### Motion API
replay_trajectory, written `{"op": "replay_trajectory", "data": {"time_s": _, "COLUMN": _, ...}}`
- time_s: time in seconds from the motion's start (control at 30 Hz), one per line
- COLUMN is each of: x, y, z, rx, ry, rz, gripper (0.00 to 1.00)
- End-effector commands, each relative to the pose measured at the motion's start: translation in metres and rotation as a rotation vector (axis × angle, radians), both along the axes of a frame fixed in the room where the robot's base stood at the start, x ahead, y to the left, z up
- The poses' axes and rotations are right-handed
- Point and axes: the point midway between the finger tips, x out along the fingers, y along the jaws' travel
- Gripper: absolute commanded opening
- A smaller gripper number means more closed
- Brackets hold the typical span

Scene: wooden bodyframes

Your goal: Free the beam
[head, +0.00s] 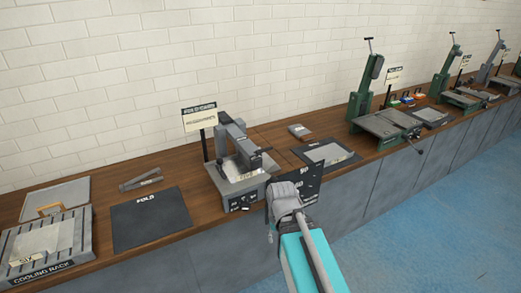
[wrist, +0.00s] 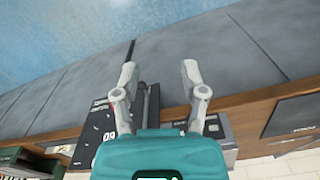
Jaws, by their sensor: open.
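My gripper (head: 285,195) is at the bench's front edge in the head view, at the right front corner of a grey press-like machine (head: 236,183). In the wrist view my gripper (wrist: 158,75) has its two fingers wide apart, with nothing held between them. A black panel (head: 307,182) with white markings stands beside the gripper, at the machine's right. It also shows in the wrist view (wrist: 100,122), left of the fingers, with a thin dark bar near it. A grey arm (head: 228,132) rises over the machine's base. I cannot tell which part is the beam.
A dark mat marked FOLD (head: 150,222) and a cooling rack (head: 48,248) lie left of the machine. A dark mat with a pale sheet (head: 328,153) lies to its right. Green machines (head: 372,110) stand farther along. The floor (head: 440,200) in front is clear.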

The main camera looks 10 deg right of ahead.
Motion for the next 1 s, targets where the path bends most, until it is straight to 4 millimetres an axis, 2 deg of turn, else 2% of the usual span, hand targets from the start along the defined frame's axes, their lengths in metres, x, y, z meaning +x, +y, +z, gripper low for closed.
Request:
{"op": "replay_trajectory", "data": {"time_s": 0.37, "x": 0.002, "y": 0.0, "z": 0.001, "rx": 0.01, "ry": 0.0, "rz": -0.006, "gripper": 0.55}}
{"op": "replay_trajectory", "data": {"time_s": 0.5, "x": 0.012, "y": 0.001, "z": 0.003, "rx": 0.055, "ry": -0.001, "rz": -0.031, "gripper": 0.55}}
{"op": "replay_trajectory", "data": {"time_s": 0.57, "x": 0.019, "y": -0.006, "z": 0.005, "rx": 0.091, "ry": -0.002, "rz": -0.057, "gripper": 0.55}}
{"op": "replay_trajectory", "data": {"time_s": 0.77, "x": 0.056, "y": -0.006, "z": 0.019, "rx": 0.279, "ry": -0.009, "rz": -0.161, "gripper": 0.55}}
{"op": "replay_trajectory", "data": {"time_s": 1.0, "x": 0.117, "y": -0.02, "z": 0.055, "rx": 0.594, "ry": -0.027, "rz": -0.329, "gripper": 0.55}}
